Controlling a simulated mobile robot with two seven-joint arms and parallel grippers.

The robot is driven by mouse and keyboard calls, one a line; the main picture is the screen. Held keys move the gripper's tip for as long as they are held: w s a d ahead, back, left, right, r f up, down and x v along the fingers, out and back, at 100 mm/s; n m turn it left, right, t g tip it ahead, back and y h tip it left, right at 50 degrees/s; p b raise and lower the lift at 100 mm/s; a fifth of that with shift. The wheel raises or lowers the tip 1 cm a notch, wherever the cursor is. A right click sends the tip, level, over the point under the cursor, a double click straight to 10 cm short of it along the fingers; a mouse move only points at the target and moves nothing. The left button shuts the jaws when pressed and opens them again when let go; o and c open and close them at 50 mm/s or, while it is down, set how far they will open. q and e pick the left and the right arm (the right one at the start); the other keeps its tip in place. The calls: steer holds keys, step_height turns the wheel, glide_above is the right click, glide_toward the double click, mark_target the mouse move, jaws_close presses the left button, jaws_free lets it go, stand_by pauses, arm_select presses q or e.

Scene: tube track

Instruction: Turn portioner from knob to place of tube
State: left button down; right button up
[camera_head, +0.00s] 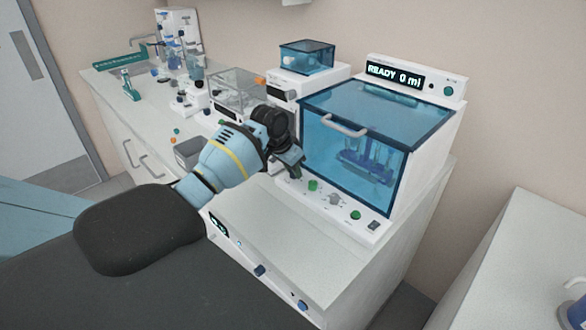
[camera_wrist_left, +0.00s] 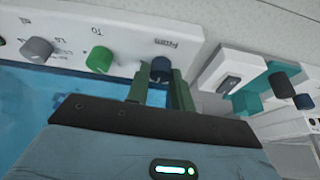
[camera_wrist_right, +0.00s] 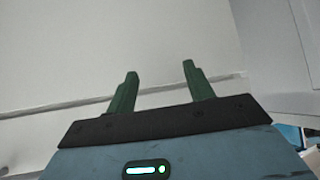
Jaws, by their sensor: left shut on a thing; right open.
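The portioner (camera_head: 325,105) is a white cabinet with a closed blue transparent lid; its display (camera_head: 394,75) reads "READY 0 ml". A rack of tubes (camera_head: 365,165) shows dimly inside. My left gripper (camera_head: 292,165) is at the left end of its front panel. In the left wrist view, its green fingers are shut on the dark blue "From" knob (camera_wrist_left: 161,67). Beside it are the green "To" knob (camera_wrist_left: 99,59) and a grey knob (camera_wrist_left: 36,50). Its hold is hidden in the head view. My right gripper (camera_wrist_right: 160,82) is open and empty, facing a plain pale surface.
The green knob (camera_head: 313,185), another green knob (camera_head: 355,215) and a dark switch (camera_head: 373,225) show on the panel. A smaller blue-lidded device (camera_head: 307,58) and a clear-lidded box (camera_head: 238,88) stand behind my left arm. The counter before the portioner is clear.

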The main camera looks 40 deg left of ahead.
mark_target(282, 178)
arm_select(q)
steer(key=m+h, duration=0.1)
steer(key=m, duration=0.2)
steer(key=m+h, duration=0.1)
steer(key=m, duration=0.2)
steer(key=shift+w+a+g+b, duration=0.1)
steer(key=shift+a+g+b, duration=0.1)
steer(key=shift+g+b, duration=0.2)
stand_by(0.3)
steer(key=c, duration=1.2)
jaws_free()
steer(key=shift+r, duration=0.1)
steer(key=v, duration=0.7)
steer(key=shift+a+r, duration=0.2)
steer(key=shift+r, duration=0.15)
steer(key=shift+f, duration=0.1)
